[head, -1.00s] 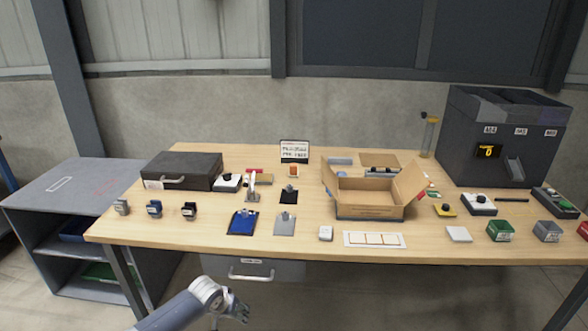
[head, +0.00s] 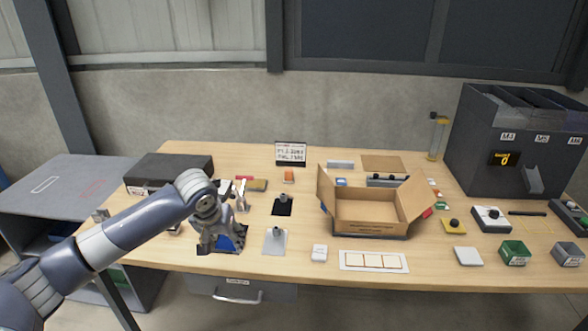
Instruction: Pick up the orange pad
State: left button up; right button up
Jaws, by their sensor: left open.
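The orange pad (head: 289,175) looks like a small orange block on the table, just in front of the small sign. My left gripper (head: 213,236) is open, over the table's front left part near a blue pad (head: 233,241). It is apart from the orange pad, nearer the front edge and to its left. My forearm and wrist hide part of the blue pad and some small items at the left. My right gripper is not in view.
A sign (head: 290,153) stands behind the orange pad. An open cardboard box (head: 368,225) is to its right, and a black plate with a knob (head: 282,206) lies in front. A dark case (head: 165,170) is at the left and a dark feeder (head: 480,150) at the back right.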

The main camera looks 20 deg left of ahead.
aim_at(288, 178)
jog(key=i, duration=1.5)
